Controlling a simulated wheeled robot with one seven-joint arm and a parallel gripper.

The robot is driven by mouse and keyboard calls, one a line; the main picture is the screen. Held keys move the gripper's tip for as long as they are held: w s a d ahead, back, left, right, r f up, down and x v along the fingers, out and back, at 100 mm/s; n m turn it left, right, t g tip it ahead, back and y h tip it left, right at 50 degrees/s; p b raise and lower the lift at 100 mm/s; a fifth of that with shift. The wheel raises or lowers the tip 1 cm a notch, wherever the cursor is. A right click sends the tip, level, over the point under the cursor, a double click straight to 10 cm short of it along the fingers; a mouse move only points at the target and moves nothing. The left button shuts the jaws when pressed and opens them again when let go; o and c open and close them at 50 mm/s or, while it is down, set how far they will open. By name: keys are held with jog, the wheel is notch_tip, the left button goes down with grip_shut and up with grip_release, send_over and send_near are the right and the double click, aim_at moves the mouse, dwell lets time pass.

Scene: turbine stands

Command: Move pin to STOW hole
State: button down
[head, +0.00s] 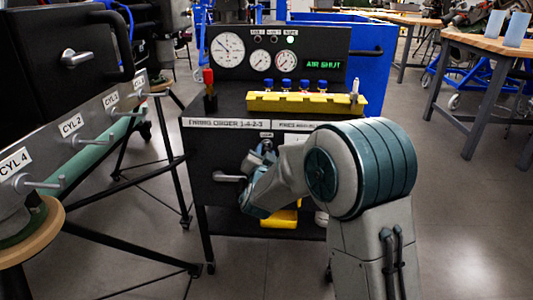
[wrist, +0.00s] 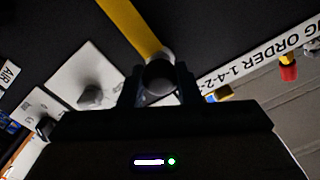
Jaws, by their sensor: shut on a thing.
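My gripper (head: 261,160) is at the front of the black gauge cart, partly hidden by my own arm in the head view. In the wrist view my gripper (wrist: 159,84) is shut on a dark, round-ended piece (wrist: 159,75), which I take to be the pin. A pale ring shows just behind it. Whether the pin's shaft is in a hole is hidden. A light plate with a grey knob (wrist: 91,96) is beside the gripper in the wrist view. I cannot read a STOW label in either view.
The cart carries gauges (head: 229,49), a yellow tray (head: 306,103) with blue-capped items, and a red-handled item (head: 209,88). A drawer handle (head: 230,178) juts out beside my gripper. The black engine stand (head: 60,60) with CYL-labelled levers is at left. Open floor lies at right.

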jog(key=shift+s, duration=0.1)
jog(key=shift+s, duration=0.3)
jog(key=shift+s, duration=0.3)
jog(key=s+b, duration=0.2)
jog(key=s, duration=0.5)
jog(key=shift+a, duration=0.15)
dwell(0.6)
